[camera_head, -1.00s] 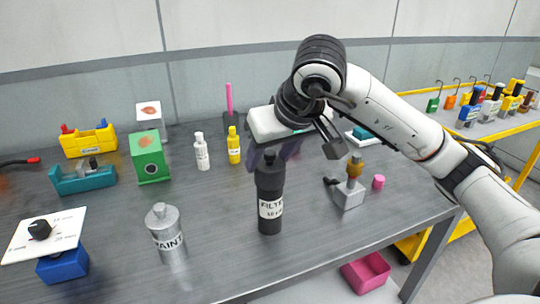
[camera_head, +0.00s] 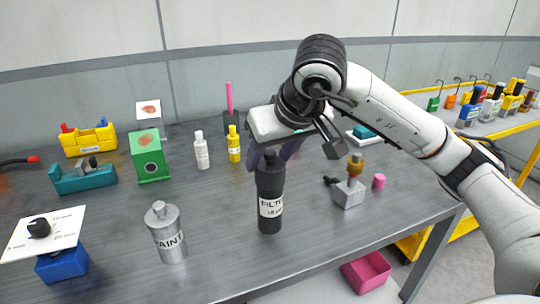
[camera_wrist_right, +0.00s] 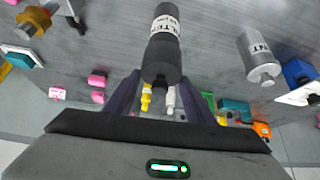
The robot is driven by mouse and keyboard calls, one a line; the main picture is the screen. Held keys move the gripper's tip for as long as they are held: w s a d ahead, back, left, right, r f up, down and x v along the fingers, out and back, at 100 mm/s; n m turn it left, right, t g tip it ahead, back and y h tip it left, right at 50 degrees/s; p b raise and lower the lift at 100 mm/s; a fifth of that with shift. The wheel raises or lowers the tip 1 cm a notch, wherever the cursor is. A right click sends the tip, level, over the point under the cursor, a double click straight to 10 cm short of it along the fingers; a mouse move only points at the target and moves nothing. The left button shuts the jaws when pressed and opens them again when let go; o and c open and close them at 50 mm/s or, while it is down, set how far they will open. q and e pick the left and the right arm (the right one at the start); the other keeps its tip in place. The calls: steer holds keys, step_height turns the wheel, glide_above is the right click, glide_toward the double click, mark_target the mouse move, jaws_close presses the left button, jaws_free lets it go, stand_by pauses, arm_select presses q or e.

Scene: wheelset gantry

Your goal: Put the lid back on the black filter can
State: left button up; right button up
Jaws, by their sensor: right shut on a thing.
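The black filter can (camera_head: 270,212) stands upright near the front of the grey table, with a white label reading FILTER. Its black lid (camera_head: 270,174), with a small knob, is on top, in line with the can. I cannot tell whether it is fully seated. My right gripper (camera_head: 273,158) is shut on the lid, its dark purple fingers on either side. In the right wrist view the lid (camera_wrist_right: 160,68) lies between the fingers of the right gripper (camera_wrist_right: 160,95), and the can (camera_wrist_right: 165,28) extends beyond it. My left gripper is out of view.
A silver paint can (camera_head: 167,236) stands to the left. White (camera_head: 201,152) and yellow (camera_head: 234,146) bottles and a green box (camera_head: 149,160) stand behind. The table's front edge is close.

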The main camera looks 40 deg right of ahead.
steer(key=o, duration=1.6)
steer(key=shift+r, duration=0.1)
steer(key=shift+r+p, duration=2.85)
steer(key=shift+r, duration=0.6)
jaws_close()
